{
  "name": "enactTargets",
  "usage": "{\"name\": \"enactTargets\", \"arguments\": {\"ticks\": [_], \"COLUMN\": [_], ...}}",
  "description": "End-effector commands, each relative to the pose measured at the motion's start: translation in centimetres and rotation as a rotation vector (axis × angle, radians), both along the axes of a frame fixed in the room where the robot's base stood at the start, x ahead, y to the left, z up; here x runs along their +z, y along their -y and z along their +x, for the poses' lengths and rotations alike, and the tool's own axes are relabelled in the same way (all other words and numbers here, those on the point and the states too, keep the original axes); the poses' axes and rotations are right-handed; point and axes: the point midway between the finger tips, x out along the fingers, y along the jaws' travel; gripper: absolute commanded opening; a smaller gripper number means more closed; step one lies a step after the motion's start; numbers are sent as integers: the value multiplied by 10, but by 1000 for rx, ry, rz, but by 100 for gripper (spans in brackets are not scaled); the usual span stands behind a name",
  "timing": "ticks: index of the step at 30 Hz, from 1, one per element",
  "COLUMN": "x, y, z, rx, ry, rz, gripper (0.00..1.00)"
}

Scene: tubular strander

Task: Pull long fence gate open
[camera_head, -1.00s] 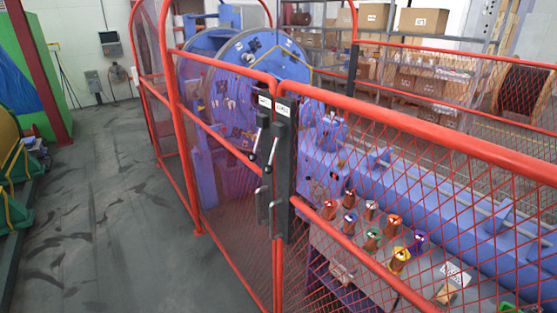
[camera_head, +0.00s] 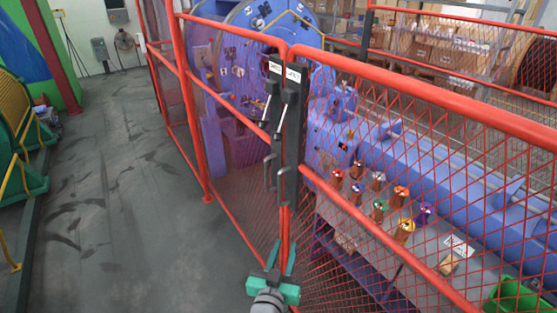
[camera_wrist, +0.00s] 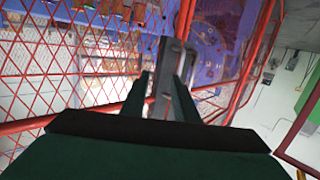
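The red mesh fence has two panels meeting at a post in the head view: a long right panel (camera_head: 420,150) and a left panel (camera_head: 235,140). Two dark latch plates with handles stand side by side there, the left one (camera_head: 273,125) and the right one (camera_head: 292,130). Each has a small white label, too small to read surely. My green gripper (camera_head: 279,256) is below the plates, near the post. In the wrist view my gripper (camera_wrist: 160,85) is open, with a dark plate and grey handle (camera_wrist: 163,75) showing between and beyond its fingers. Contact cannot be told.
The grey floor (camera_head: 120,200) left of the fence is clear. A green and yellow machine (camera_head: 20,130) stands at the far left.

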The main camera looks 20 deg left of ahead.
Motion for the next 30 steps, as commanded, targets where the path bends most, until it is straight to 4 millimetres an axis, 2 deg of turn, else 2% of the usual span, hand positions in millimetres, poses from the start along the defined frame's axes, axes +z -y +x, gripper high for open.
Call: {"name": "enactTargets", "arguments": {"ticks": [1, 3, 9, 13, 18, 21, 24, 30], "x": [19, 42, 115, 168, 230, 255, 272, 281], "y": [-10, -21, -51, -68, -85, -91, -94, -95], "z": [14, 30, 65, 79, 87, 88, 87, 94], "rx": [-5, -20, -72, -110, -157, -178, -192, -203], "ry": [16, 30, 67, 91, 115, 124, 129, 131], "rz": [10, 21, 69, 114, 177, 206, 228, 238], "gripper": [27, 27, 27, 27, 27, 27, 27, 27]}}
